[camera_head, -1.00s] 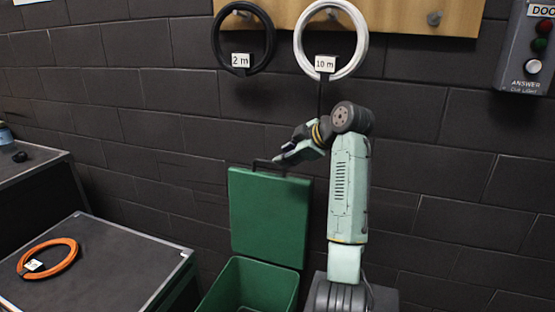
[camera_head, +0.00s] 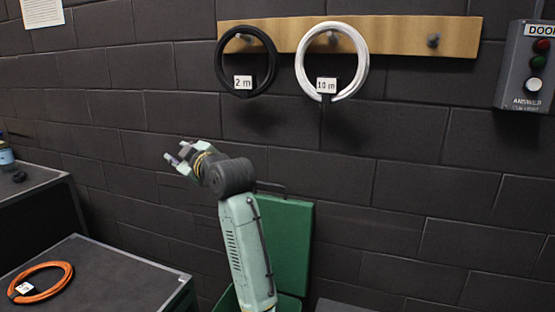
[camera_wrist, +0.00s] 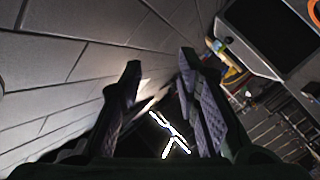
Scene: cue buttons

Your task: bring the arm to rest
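My gripper (camera_head: 176,156) is raised in front of the dark block wall, left of the green box's lid, and points to the left. In the wrist view its two fingers (camera_wrist: 160,95) stand apart with nothing between them, so it is open and empty. My arm rises from the lower middle of the head view and bends left at the wrist. It touches nothing that I can see.
A black 2 m cable coil (camera_head: 273,68) and a white 10 m coil (camera_head: 363,70) hang on a wooden peg board (camera_head: 400,36). A green box with its lid (camera_head: 293,240) raised is partly behind my arm. An orange coil (camera_head: 60,284) lies on a dark case (camera_head: 120,275). A button panel (camera_head: 527,70) is at right.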

